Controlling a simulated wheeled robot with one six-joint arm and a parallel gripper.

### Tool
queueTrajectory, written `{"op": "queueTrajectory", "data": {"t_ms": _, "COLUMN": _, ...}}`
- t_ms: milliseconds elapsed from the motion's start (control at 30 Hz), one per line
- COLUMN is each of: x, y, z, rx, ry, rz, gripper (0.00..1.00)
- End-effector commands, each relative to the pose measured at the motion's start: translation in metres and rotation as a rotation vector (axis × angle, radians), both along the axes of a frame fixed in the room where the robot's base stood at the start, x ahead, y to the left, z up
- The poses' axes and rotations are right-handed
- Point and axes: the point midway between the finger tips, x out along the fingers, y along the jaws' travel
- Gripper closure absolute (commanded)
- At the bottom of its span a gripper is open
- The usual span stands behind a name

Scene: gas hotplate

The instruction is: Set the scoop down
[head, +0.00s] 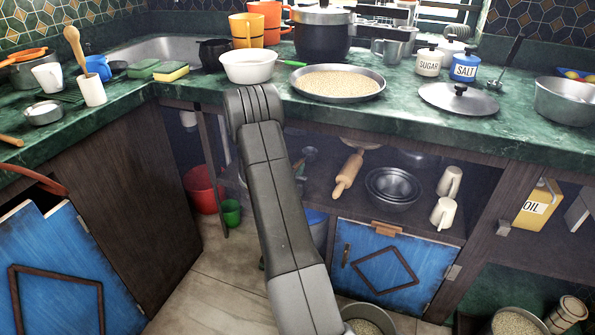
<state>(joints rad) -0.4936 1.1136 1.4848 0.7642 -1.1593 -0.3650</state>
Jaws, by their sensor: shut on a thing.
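I cannot pick out the scoop for certain in the head view. My arm rises from the bottom middle and bends at the counter's front edge. My gripper does not show; it is hidden behind the arm or out of frame, so I cannot see what it holds. A white bowl (249,66) stands on the green counter (420,127) just beyond the arm's bend, with a green handle (292,63) at its right. A wide pan of grain (338,82) stands to the right of the bowl.
A dark pot (322,33) and orange mugs (247,30) stand behind. A lid (458,98), sugar jar (429,61) and salt jar (465,67) are to the right. Sponges (171,71) lie near the sink. Below, a shelf holds a rolling pin (348,174) and bowls (393,187).

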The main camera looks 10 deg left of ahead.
Motion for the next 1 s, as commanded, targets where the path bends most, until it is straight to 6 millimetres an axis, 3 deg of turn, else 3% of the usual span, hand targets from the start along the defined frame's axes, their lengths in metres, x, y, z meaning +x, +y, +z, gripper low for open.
{"op": "queueTrajectory", "data": {"t_ms": 167, "x": 0.0, "y": 0.0, "z": -0.005, "rx": 0.0, "ry": 0.0, "rz": 0.0, "gripper": 1.0}}
{"op": "queueTrajectory", "data": {"t_ms": 200, "x": 0.0, "y": 0.0, "z": -0.003, "rx": 0.0, "ry": 0.001, "rz": 0.0, "gripper": 0.83}}
{"op": "queueTrajectory", "data": {"t_ms": 300, "x": 0.0, "y": 0.0, "z": -0.003, "rx": -0.001, "ry": 0.001, "rz": 0.0, "gripper": 0.67}}
{"op": "queueTrajectory", "data": {"t_ms": 700, "x": -0.003, "y": 0.001, "z": 0.002, "rx": -0.001, "ry": 0.002, "rz": 0.001, "gripper": 0.67}}
{"op": "queueTrajectory", "data": {"t_ms": 1000, "x": -0.064, "y": 0.014, "z": 0.002, "rx": -0.003, "ry": 0.005, "rz": 0.005, "gripper": 0.67}}
